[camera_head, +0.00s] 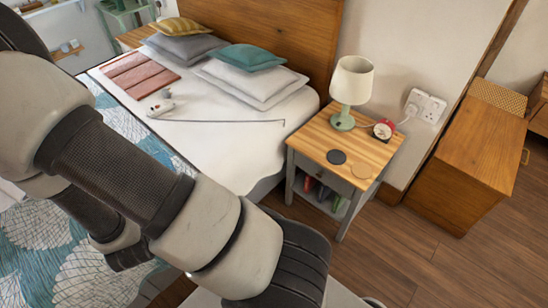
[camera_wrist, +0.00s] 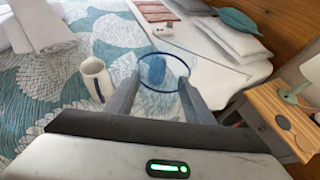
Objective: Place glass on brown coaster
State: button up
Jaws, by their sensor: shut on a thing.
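My gripper (camera_wrist: 160,82) shows in the wrist view, its two fingers closed around a clear glass (camera_wrist: 163,62) with a dark blue rim. The glass is held above the bed, and the bedspread shows through it. In the head view my arm hides the gripper and glass. The brown coaster (camera_head: 361,171) lies on the nightstand's wooden top, near its front right. A dark coaster (camera_head: 336,157) lies beside it to the left. The gripper is away from the nightstand, which stands to the right in the wrist view.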

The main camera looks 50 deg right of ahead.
aim_at(362, 170)
jog(key=k+l+u, duration=0.1)
jog(key=k, duration=0.3)
jog(key=k+l, duration=0.2)
jog(key=k, duration=0.2)
jog(key=k+l+u, duration=0.1)
jog(key=k+l, duration=0.15)
jog(key=l, duration=0.15)
jog(key=k+l+u, duration=0.15)
jog(key=k+l, duration=0.25)
jog(key=l, duration=0.25)
jog(key=k+l, duration=0.1)
jog(key=l, duration=0.2)
jog(key=l+u, duration=0.1)
jog(key=l, duration=0.8)
jog(key=k+l, duration=0.1)
jog(key=l, duration=0.65)
jog(key=i+l, duration=0.15)
jog(key=l+u, duration=0.05)
jog(key=l, duration=0.05)
